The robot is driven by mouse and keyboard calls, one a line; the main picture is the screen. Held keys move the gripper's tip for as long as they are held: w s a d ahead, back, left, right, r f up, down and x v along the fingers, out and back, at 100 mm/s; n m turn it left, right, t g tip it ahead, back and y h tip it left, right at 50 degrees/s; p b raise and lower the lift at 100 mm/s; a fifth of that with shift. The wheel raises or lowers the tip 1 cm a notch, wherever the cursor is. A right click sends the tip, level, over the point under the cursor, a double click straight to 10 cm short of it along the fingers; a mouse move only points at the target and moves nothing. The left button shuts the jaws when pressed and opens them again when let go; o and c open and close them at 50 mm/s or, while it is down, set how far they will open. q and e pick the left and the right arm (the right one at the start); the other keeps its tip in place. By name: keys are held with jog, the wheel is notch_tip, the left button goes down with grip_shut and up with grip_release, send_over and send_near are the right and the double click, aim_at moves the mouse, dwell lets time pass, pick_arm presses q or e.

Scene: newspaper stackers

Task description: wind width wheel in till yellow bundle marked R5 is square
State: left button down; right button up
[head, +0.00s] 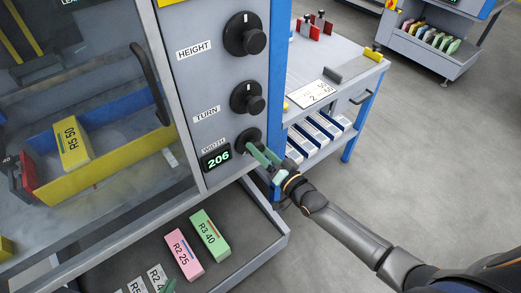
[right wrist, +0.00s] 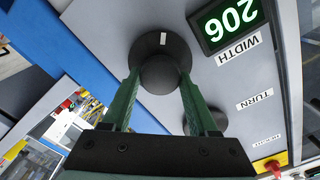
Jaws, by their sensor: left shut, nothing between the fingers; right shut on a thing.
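The yellow bundle marked R5 50 (head: 70,148) lies behind the window, between a blue wall (head: 112,108) and a yellow wall (head: 110,170). I cannot tell whether it is square to them. The black WIDTH wheel (head: 243,136) is the lowest of the panel's wheels; it also shows in the right wrist view (right wrist: 160,74). The green display (head: 218,159) beside it reads 206. My right gripper (head: 262,156) is shut on the WIDTH wheel's hub, one finger on each side. My left gripper (head: 168,287) shows only as a green tip at the bottom edge, shut and empty.
The HEIGHT wheel (head: 246,35) and TURN wheel (head: 247,98) sit above. A pink R2 25 bundle (head: 184,254) and a green R3 40 bundle (head: 210,235) lie on the lower tray. A black door handle (head: 150,82) sticks out. A grey side table (head: 355,68) stands right.

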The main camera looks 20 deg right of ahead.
jog(key=o, duration=1.4)
jog(key=shift+c, duration=0.2)
jog(key=p+v, duration=0.1)
jog(key=v, duration=1.1)
jog(key=shift+s, duration=0.25)
